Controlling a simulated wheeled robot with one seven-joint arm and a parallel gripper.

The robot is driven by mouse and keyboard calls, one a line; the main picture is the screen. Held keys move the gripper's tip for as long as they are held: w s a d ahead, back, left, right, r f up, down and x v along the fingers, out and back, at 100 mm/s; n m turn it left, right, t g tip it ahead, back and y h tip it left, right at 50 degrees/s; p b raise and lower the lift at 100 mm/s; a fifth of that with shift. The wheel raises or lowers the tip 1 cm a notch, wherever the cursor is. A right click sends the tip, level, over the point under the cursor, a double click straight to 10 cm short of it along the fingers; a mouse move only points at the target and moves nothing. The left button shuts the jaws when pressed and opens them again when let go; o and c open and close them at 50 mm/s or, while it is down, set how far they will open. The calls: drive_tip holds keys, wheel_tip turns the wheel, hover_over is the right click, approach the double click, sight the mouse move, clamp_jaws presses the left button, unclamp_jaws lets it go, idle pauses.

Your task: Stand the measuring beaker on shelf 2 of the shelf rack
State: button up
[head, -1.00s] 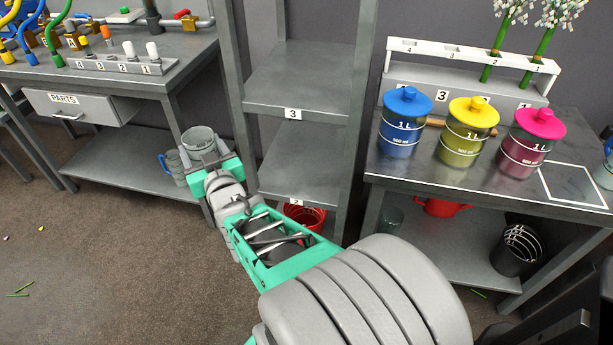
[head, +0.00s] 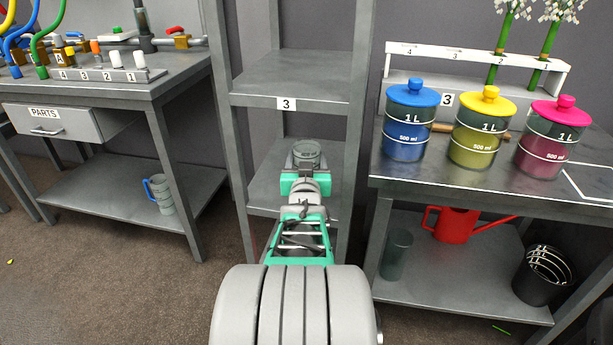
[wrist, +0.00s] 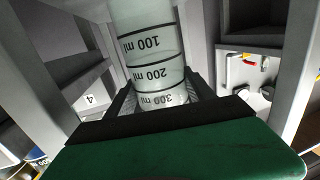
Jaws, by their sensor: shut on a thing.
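The measuring beaker (head: 306,152) is a clear grey cup with ml marks. My gripper (head: 304,172) is shut on it. The wrist view shows the beaker (wrist: 152,50) large, between the gripper's fingers (wrist: 158,100), with its 100, 200 and 300 ml marks upside down in the picture. The shelf rack (head: 237,130) is grey. The beaker shows in front of the opening under shelf 3 (head: 320,95), over shelf 2 (head: 266,188). I cannot tell whether it touches that board. My arm hides the front middle of shelf 2 and its label.
Rack posts stand at both sides of the opening. At right, a table (head: 400,180) holds blue, yellow and magenta lidded jars, with a red watering can (head: 455,222) below. At left is a workbench (head: 150,85) with a blue-handled mug (head: 161,193) on its lower shelf.

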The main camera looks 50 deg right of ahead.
wheel_tip(320, 180, down, 4)
drive_tip(key=shift+r+b, duration=0.2)
drive_tip(key=shift+b, duration=0.2)
drive_tip(key=shift+f, duration=0.2)
drive_tip(key=o, duration=1.8)
